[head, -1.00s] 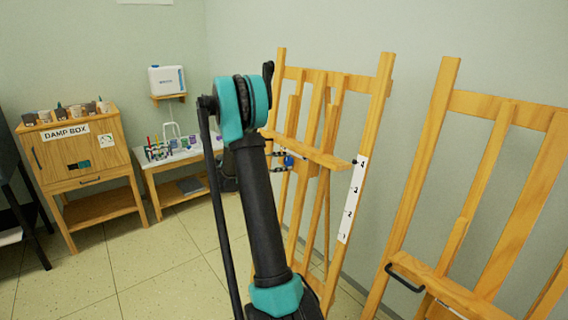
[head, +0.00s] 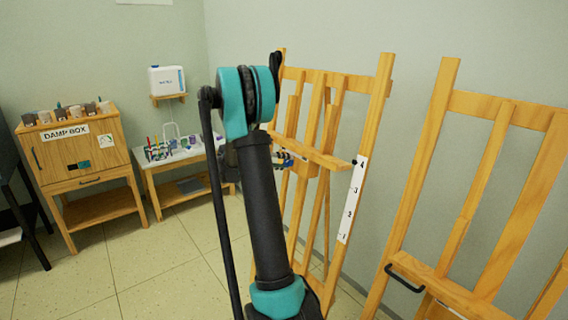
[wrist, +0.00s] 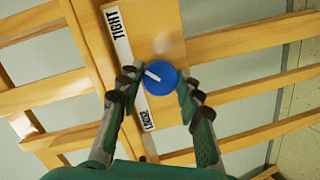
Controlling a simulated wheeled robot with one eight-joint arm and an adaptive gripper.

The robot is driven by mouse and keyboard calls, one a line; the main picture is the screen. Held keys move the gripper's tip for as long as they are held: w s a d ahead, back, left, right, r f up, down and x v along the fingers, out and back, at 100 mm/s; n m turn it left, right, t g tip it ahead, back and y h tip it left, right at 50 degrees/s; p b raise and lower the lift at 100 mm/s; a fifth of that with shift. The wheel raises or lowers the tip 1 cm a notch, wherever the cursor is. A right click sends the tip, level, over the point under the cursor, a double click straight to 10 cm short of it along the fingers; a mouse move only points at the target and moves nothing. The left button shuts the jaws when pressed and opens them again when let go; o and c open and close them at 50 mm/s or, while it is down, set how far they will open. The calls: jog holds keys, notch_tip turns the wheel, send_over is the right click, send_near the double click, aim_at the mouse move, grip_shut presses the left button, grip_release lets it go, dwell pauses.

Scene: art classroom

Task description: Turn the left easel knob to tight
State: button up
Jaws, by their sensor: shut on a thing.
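The blue round knob (wrist: 162,80) sits on a wooden easel board (wrist: 160,30) in the wrist view. Its white pointer line aims left and slightly up, at the middle of a white label strip (wrist: 130,70). The strip reads TIGHT at its upper end and LOOSE at its lower end. My gripper (wrist: 157,86) is shut on the knob, one finger on each side.
A second easel (head: 435,140) with a black handle (head: 404,280) stands at the right. A damp box cabinet (head: 85,150) and a low white table (head: 180,158) with small items stand at the left. The tiled floor between is clear.

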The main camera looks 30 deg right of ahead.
jog(key=shift+m, duration=1)
jog(key=o, duration=1.2)
jog(key=shift+c, duration=0.2)
jog(key=v, duration=1.2)
jog(key=shift+s, duration=0.2)
jog(key=shift+r, duration=0.15)
